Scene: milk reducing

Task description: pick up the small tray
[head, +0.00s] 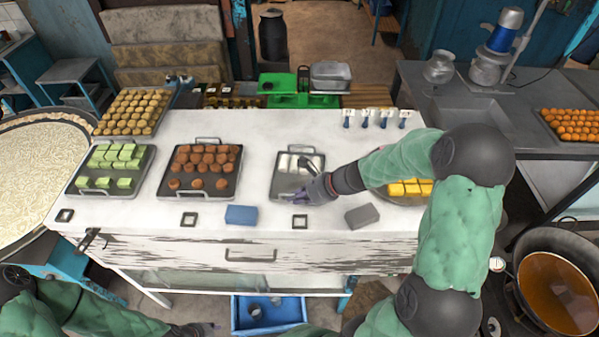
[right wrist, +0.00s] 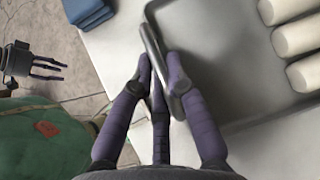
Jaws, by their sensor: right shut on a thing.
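The small tray (head: 284,186) is a grey metal tray with a few white rolls at its back, on the white table. My right gripper (head: 311,188) is at its front edge. In the right wrist view my right gripper (right wrist: 163,80) has its purple fingers closed around the tray's metal handle (right wrist: 151,45). The tray's grey floor (right wrist: 220,55) and white rolls (right wrist: 295,40) show beside it. My left gripper (right wrist: 45,68) is low in front of the table, away from the tray, with its fingers apart and empty.
A tray of brown sweets (head: 199,190) and a tray of green sweets (head: 110,175) stand to the left. Yellow pieces (head: 408,188) are on the right. A blue block (head: 241,215) and a grey block (head: 361,216) lie near the table's front edge.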

